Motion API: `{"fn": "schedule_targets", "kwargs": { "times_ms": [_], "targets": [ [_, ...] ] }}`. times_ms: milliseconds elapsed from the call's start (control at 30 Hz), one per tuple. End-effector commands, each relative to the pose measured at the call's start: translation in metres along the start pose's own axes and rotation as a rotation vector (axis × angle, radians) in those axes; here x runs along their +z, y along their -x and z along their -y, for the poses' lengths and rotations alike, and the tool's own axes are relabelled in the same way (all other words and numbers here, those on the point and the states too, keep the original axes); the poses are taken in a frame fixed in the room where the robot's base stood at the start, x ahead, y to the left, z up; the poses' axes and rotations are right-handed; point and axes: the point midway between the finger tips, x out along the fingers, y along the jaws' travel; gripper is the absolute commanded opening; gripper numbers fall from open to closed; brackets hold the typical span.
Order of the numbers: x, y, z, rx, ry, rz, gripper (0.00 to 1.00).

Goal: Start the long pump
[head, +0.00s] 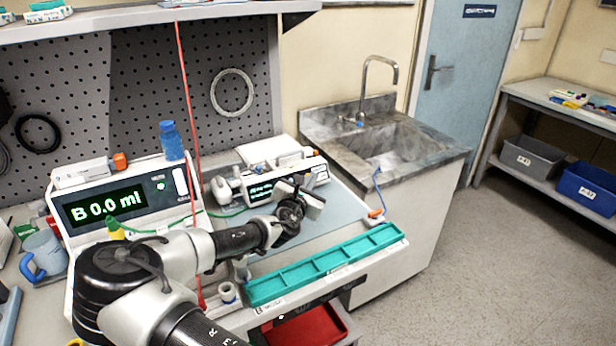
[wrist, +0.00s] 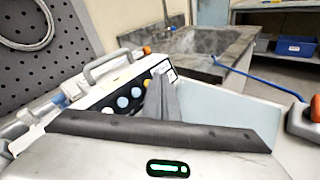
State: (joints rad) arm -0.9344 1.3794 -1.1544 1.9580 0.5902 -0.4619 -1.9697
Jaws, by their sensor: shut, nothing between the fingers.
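A long, low white pump (head: 262,189) stands on the bench at the back, with a lit green display at its left and controls toward its right.
A teal divided tray (head: 325,264) lies along the bench's front edge. A red line (head: 187,90) hangs between the pumps. A sink (head: 385,140) is at right.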

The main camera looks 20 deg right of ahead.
Motion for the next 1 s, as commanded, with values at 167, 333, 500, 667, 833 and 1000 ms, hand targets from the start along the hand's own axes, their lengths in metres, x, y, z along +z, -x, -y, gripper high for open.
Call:
{"fn": "schedule_targets", "kwargs": {
  "times_ms": [167, 333, 500, 667, 833, 1000],
  "targets": [
    [-0.0039, -0.0031, -0.0017, 0.001, 0.001, 0.000, 0.00],
    [-0.0050, -0.0060, -0.0041, 0.000, 0.000, 0.000, 0.00],
    [-0.0042, -0.0059, -0.0044, 0.000, 0.000, 0.000, 0.00],
    [-0.0045, -0.0061, -0.0044, 0.000, 0.000, 0.000, 0.00],
    [-0.0056, -0.0073, -0.0052, 0.000, 0.000, 0.000, 0.00],
    [-0.0067, -0.0088, -0.0064, 0.001, 0.000, 0.000, 0.00]
  ]
}}
